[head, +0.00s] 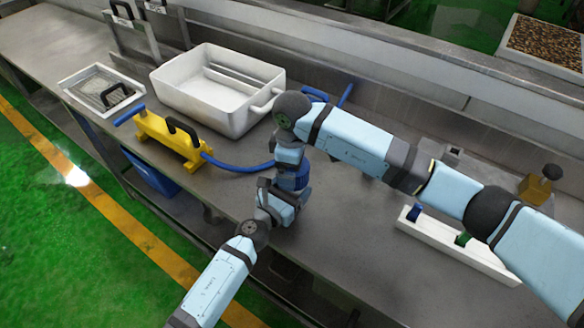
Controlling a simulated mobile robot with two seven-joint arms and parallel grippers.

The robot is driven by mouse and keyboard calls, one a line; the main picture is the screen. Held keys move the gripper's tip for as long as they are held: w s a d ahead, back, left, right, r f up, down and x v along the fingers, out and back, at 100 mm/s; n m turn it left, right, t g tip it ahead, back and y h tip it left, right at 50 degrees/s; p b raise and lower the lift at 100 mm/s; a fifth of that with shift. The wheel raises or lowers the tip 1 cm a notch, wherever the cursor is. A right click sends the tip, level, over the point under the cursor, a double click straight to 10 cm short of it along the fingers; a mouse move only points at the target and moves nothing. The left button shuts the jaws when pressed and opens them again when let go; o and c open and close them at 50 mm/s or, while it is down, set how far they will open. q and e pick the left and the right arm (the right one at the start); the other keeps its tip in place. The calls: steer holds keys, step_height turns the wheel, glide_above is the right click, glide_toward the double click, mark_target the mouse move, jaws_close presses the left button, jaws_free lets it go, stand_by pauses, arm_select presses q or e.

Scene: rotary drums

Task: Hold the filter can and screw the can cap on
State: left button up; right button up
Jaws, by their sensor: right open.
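My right gripper (290,162) points down over the middle of the bench, beneath its dark wrist. My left gripper (280,197) reaches in from below, just beneath the right one. A dark blue part (293,181) shows between the two grippers; it may be the filter can, but it is mostly hidden. Whether the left fingers are closed on it cannot be told. The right gripper is open. I cannot make out the can cap.
A steel bench (350,250) carries a white tub (190,85), a yellow tool (165,138) with a blue hose (240,167), and a shallow framed tray (70,82). A white holder (480,262) with blue and green items stands right. A brass block (534,190) is behind it.

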steer(key=shift+r, duration=1.45)
steer(key=n, duration=0.6)
steer(key=shift+r, duration=0.35)
steer(key=n, duration=0.7)
steer(key=shift+d+r, duration=0.1)
steer(key=shift+r, duration=0.2)
steer(key=n, duration=0.6)
steer(key=shift+r+n, duration=0.25)
steer(key=shift+n, duration=0.05)
steer(key=n, duration=0.4)
steer(key=shift+r, duration=0.2)
steer(key=n, duration=0.3)
steer(key=shift+d+r+n, duration=0.1)
steer(key=shift+n, duration=0.3)
